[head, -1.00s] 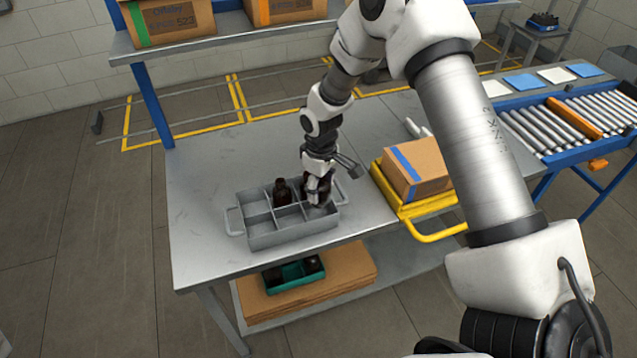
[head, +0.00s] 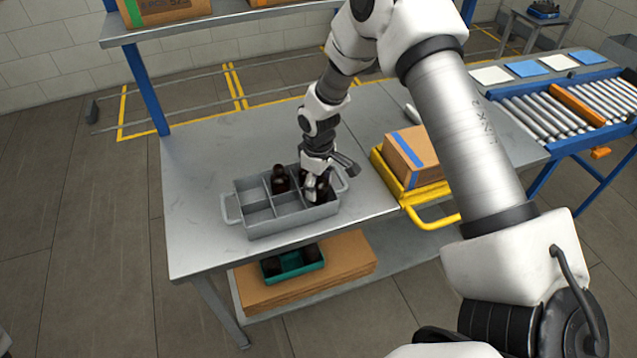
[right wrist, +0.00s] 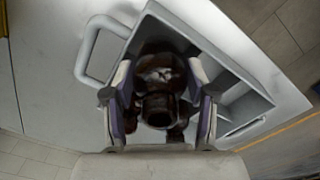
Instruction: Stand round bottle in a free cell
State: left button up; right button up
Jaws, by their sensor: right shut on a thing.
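A grey divided crate (head: 292,226) with several cells and a handle at each end stands on the table. One dark amber bottle (head: 280,180) stands in its back middle cell. My right gripper (head: 316,196) is at the crate's right end, pointing down, shut on a dark round bottle (head: 325,181). In the right wrist view, the held bottle (right wrist: 159,108) sits between both fingers, its neck toward the camera. It is within the crate's outline at an end cell. Its base is hidden, so I cannot tell whether it touches the cell floor. My left gripper is out of view.
The grey table (head: 200,170) is clear left of the crate. A carton (head: 411,160) in a yellow tray (head: 435,220) stands to the right. A green bin (head: 293,265) with dark items sits on the lower shelf. An upper shelf (head: 225,20) spans the back.

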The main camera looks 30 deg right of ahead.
jog(key=shift+f, duration=0.1)
jog(key=shift+f+b, duration=0.3)
jog(key=shift+f, duration=0.1)
jog(key=o, duration=1.3)
notch_tip(320, 180, up, 12)
jog(key=shift+f, duration=0.1)
